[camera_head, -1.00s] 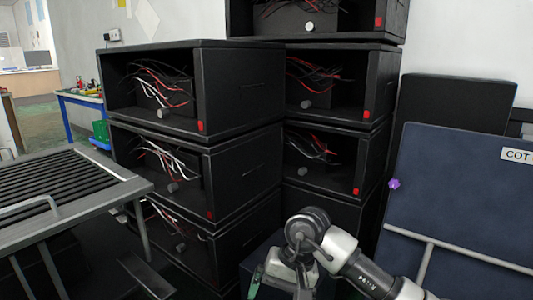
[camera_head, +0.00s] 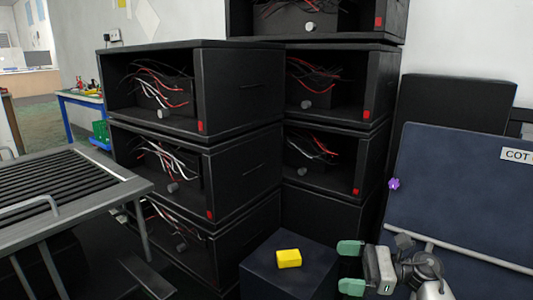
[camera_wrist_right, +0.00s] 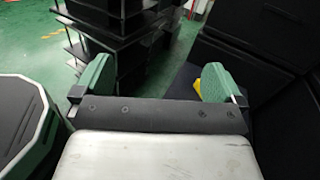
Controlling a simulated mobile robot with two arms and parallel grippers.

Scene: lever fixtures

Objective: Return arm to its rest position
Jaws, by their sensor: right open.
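My right gripper (camera_head: 351,268) is at the lower right of the head view, with its two green fingertips spread apart and nothing between them. It points left, toward a yellow block (camera_head: 288,258) that lies on a dark low box, with a clear gap between them. In the right wrist view the open green fingers (camera_wrist_right: 151,82) stand wide apart. A bit of the yellow block (camera_wrist_right: 198,84) shows there beside the right finger, mostly hidden by it. My left gripper is not in either view.
The dark low box (camera_head: 262,272) stands in front of stacked black cabinets (camera_head: 240,165) with wires and red switches. A grey slatted rack (camera_head: 65,185) is at the left. A dark blue panel (camera_head: 465,185) leans at the right, close behind my right arm.

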